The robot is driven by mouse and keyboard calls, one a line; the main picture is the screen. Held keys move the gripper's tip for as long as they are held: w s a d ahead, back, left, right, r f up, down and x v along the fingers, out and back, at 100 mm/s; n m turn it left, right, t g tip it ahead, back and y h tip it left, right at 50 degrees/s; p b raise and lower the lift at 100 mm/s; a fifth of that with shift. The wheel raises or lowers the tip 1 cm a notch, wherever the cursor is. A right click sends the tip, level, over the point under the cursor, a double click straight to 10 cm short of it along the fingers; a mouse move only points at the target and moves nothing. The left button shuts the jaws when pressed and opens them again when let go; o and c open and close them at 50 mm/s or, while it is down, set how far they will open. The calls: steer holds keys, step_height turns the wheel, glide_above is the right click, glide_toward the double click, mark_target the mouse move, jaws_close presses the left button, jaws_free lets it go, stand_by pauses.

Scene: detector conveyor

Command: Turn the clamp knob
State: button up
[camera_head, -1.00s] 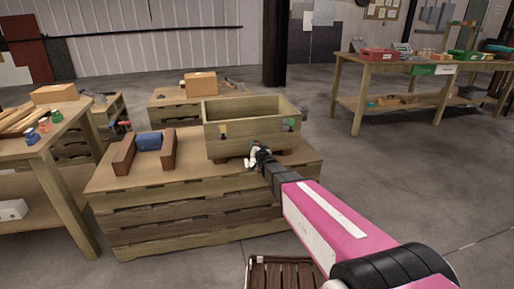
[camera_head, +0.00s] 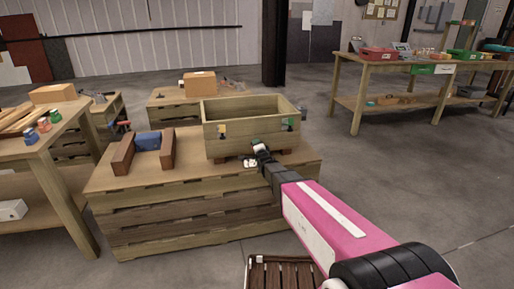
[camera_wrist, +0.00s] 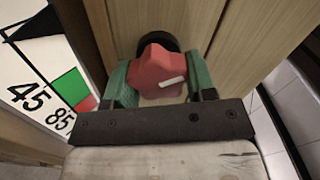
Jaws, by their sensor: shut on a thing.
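The clamp knob (camera_wrist: 157,72) is red and lobed, with a white mark pointing right and slightly up in the wrist view. It sits on a black round base against the wooden box wall (camera_wrist: 225,30). My gripper (camera_wrist: 160,82) has its green fingers on the left and right sides of the knob, shut on it. In the head view my gripper (camera_head: 256,148) is at the front wall of the wooden box (camera_head: 235,135), below its rim; the knob is hidden there behind it.
The box stands on a pallet-like table (camera_head: 200,180) beside a blue block (camera_head: 148,141) between two brown wooden blocks. A dial plate (camera_wrist: 40,85) with numbers and a green and red patch is left of the knob in the wrist view. Another table (camera_head: 410,65) stands at the back right.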

steer(key=shift+f+m, duration=0.1)
steer(key=shift+m, duration=1.5)
steer(key=o, duration=0.9)
steer(key=v, duration=1.1)
steer(key=shift+w, duration=0.1)
